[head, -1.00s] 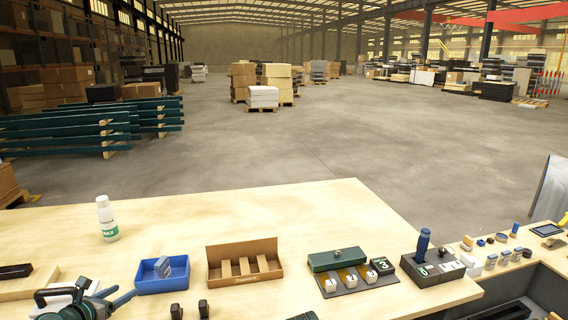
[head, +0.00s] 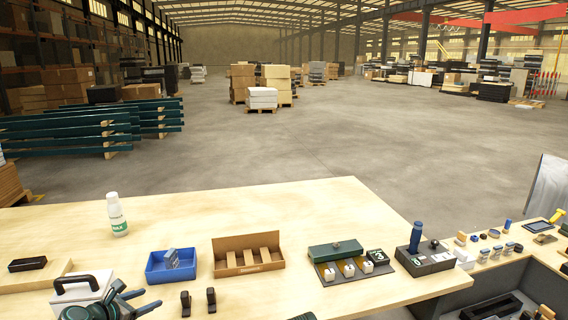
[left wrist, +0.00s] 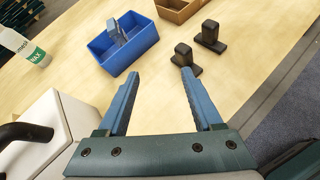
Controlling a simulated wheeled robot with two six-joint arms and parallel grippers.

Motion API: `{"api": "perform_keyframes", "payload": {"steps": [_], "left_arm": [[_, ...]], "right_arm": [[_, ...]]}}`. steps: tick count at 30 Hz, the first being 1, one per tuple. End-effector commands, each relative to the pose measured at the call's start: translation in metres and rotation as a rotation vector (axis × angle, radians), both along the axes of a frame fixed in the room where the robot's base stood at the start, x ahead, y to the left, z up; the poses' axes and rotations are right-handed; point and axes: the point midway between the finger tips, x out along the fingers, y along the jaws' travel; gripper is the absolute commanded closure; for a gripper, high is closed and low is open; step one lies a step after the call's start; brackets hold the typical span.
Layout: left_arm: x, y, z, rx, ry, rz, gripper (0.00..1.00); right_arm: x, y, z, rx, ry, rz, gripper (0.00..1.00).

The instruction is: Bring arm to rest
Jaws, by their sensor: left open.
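My left gripper (head: 150,300) is at the lower left of the head view, low over the near part of the wooden bench (head: 190,215). In the left wrist view its two blue fingers (left wrist: 160,73) are spread apart, with only bare wood visible between them. The gripper is open and empty. It is in front of the blue bin (head: 171,265), and apart from it. A white box with a black handle (head: 82,291) is beside the gripper on the left, partly hidden by it.
The blue bin holds a grey-blue piece (head: 172,258). Two black upright pieces (left wrist: 209,38) stand beyond the fingers. A white bottle (head: 117,214), a cardboard tray (head: 248,255) and a green block (head: 335,250) stand farther along. The bench's back middle is clear.

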Motion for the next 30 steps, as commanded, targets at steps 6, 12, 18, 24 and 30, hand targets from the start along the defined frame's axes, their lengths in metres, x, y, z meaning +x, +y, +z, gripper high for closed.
{"api": "perform_keyframes", "payload": {"steps": [6, 12, 18, 24, 30], "left_arm": [[-0.001, -0.067, -0.009, 0.221, 0.041, -0.265, 0.33], [-0.018, -0.150, -0.023, 0.527, 0.068, -0.669, 0.33], [-0.065, -0.240, -0.036, 0.922, 0.043, -1.285, 0.33], [-0.120, -0.295, -0.036, 1.243, -0.037, -1.909, 0.33], [-0.159, -0.317, -0.027, 1.419, -0.113, -2.384, 0.33]], "right_arm": [[0.000, 0.000, 0.013, 0.000, 0.000, 0.000, 0.50], [0.000, 0.000, 0.030, 0.000, 0.000, 0.000, 0.50], [0.000, 0.000, 0.052, 0.000, 0.000, 0.000, 0.50], [0.000, 0.000, 0.072, 0.000, 0.000, 0.000, 0.50], [0.000, 0.000, 0.086, 0.000, 0.000, -0.001, 0.50]]}}
